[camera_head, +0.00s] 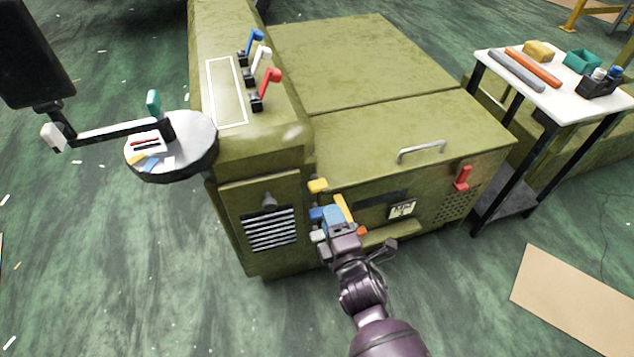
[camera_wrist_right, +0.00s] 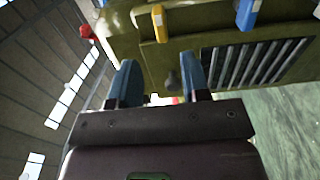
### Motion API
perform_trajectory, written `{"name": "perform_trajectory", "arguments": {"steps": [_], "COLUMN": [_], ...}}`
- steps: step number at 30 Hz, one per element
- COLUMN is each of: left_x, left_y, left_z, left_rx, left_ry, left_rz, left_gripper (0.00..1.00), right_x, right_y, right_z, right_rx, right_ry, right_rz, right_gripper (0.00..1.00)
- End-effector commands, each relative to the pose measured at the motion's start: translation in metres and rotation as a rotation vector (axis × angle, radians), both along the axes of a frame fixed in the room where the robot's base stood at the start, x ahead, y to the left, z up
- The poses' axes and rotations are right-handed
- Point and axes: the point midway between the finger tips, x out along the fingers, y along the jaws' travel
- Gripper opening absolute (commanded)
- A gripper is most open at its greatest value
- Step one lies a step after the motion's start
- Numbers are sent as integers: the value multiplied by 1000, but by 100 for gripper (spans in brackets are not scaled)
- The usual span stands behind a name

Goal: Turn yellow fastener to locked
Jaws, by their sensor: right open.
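A short yellow fastener (camera_head: 318,185) sits on the corner edge of the olive cabinet in the head view. A longer yellow piece (camera_head: 343,208) slants just beyond my right gripper. The wrist view shows one yellow fastener (camera_wrist_right: 158,23) at the top, beyond the fingers; I cannot tell which of the two it is. My right gripper (camera_head: 333,216) has blue fingertips and is close to the cabinet front. In the wrist view the right gripper (camera_wrist_right: 162,83) has its fingers apart with nothing held between them. My left gripper is not in view.
A blue fastener (camera_head: 316,214) is left of the gripper, with a white piece (camera_head: 318,236) below and an orange piece (camera_head: 362,232) to the right. The cabinet (camera_head: 400,140) has a vent (camera_head: 270,230), a handle (camera_head: 421,151) and a red latch (camera_head: 462,178). A white table (camera_head: 560,100) stands right.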

Motion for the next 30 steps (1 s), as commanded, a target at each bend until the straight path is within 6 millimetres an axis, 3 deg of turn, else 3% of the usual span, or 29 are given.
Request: {"name": "perform_trajectory", "arguments": {"steps": [18,30], "left_x": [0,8], "left_y": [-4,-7], "left_z": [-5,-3], "left_rx": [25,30], "left_ry": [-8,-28], "left_rz": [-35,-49], "left_gripper": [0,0], "right_x": [74,93], "right_y": [24,30], "right_z": [-4,-1], "right_rx": [4,4], "right_ry": [7,4], "right_rz": [-1,-1], "right_gripper": [43,43]}}
